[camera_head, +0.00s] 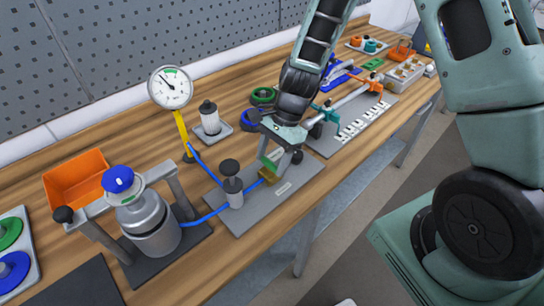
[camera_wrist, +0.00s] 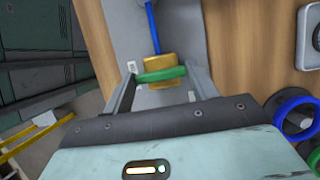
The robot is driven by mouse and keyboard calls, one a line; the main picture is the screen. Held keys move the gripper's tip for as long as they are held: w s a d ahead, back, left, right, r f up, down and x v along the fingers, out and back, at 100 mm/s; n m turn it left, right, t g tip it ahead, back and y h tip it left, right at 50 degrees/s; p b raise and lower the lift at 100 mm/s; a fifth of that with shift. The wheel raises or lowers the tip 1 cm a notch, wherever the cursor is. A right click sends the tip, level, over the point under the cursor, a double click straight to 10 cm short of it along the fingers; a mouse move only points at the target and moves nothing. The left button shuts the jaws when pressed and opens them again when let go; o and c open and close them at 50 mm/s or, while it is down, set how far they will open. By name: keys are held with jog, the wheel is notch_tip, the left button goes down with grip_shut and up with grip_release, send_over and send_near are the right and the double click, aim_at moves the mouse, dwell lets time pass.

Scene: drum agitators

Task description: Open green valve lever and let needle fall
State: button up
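The green valve lever (camera_head: 267,163) sits on a brass valve body (camera_head: 267,176) on a grey plate at the bench's front edge. In the wrist view, the lever (camera_wrist: 161,75) lies crosswise over the brass block (camera_wrist: 160,64). My gripper (camera_wrist: 160,80) is open, with one finger at each side of the lever; contact cannot be told. My gripper also shows from above in the head view (camera_head: 281,158), partly covering the valve. The round gauge (camera_head: 170,88) stands on a yellow post, its dark needle pointing to the upper left.
A blue hose (camera_head: 205,214) links the valve's plate to a metal canister (camera_head: 148,225) with a blue knob. A black-knobbed cylinder (camera_head: 232,186) stands left of the valve. Blue and green rings (camera_head: 263,96) lie behind my gripper. An orange bin (camera_head: 77,179) stands at the left.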

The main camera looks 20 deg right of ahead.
jog(key=shift+n, duration=0.3)
jog(key=n+g+p, duration=0.1)
jog(key=n, duration=0.1)
jog(key=shift+w+a+r+n+p, duration=0.1)
jog(key=shift+n+p, duration=0.25)
jog(key=shift+n, duration=0.05)
jog(key=n+h, duration=0.1)
jog(key=n, duration=0.1)
jog(key=n+g, duration=0.1)
jog(key=n, duration=0.1)
jog(key=shift+w+n+h+p, duration=0.1)
jog(key=shift+n+h+p, duration=0.2)
jog(key=shift+h+p, duration=0.1)
jog(key=n, duration=0.2)
jog(key=n+g+h, duration=0.1)
jog(key=n, duration=0.1)
jog(key=shift+a+h, duration=0.2)
jog(key=shift+h, duration=0.1)
jog(key=shift+n+h, duration=0.7)
jog(key=shift+n, duration=1.3)
jog(key=o, duration=1)
